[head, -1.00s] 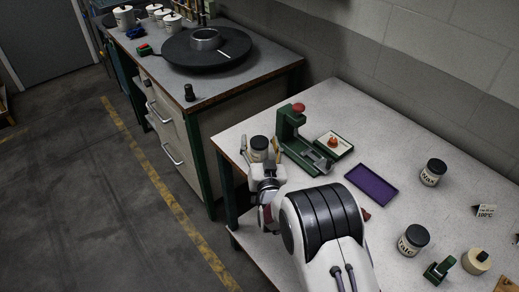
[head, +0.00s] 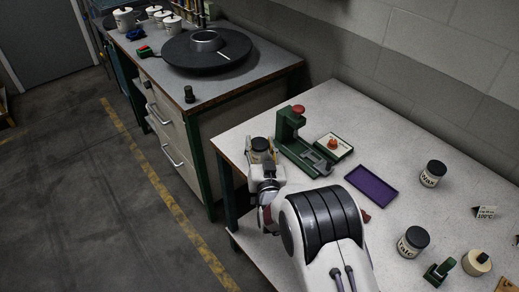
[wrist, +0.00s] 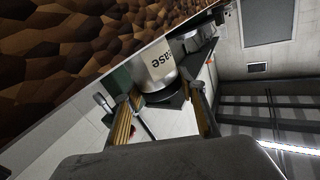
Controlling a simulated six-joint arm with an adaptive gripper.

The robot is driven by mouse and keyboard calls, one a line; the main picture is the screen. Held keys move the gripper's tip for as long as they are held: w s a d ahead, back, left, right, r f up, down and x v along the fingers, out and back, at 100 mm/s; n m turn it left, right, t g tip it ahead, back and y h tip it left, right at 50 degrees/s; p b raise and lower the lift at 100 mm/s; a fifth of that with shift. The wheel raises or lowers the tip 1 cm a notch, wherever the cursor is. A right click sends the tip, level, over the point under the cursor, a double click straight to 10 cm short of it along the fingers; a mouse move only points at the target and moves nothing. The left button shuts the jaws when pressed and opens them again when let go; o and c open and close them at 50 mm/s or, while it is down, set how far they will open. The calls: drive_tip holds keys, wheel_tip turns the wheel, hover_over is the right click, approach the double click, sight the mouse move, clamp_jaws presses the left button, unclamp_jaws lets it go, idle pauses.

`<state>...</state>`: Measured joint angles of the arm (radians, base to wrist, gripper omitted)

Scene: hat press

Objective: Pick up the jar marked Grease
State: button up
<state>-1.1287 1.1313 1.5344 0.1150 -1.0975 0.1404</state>
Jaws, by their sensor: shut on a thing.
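My gripper (head: 261,153) is around the jar, one finger on each side. In the wrist view my gripper (wrist: 164,100) has its yellowish finger pads at the two sides of the jar, near the dark lid. I cannot tell whether the jar's base touches the table.
A green press (head: 291,130) with a red knob stands just right of the jar. Beyond are a small cream tray (head: 341,151), a purple tray (head: 370,185), a Wax jar (head: 432,175) and a Talc jar (head: 411,244). The table's left edge is close to the jar.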

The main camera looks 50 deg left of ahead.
sight(260, 143)
drive_tip(key=shift+r, duration=0.15)
drive_tip(key=shift+r, duration=4.9)
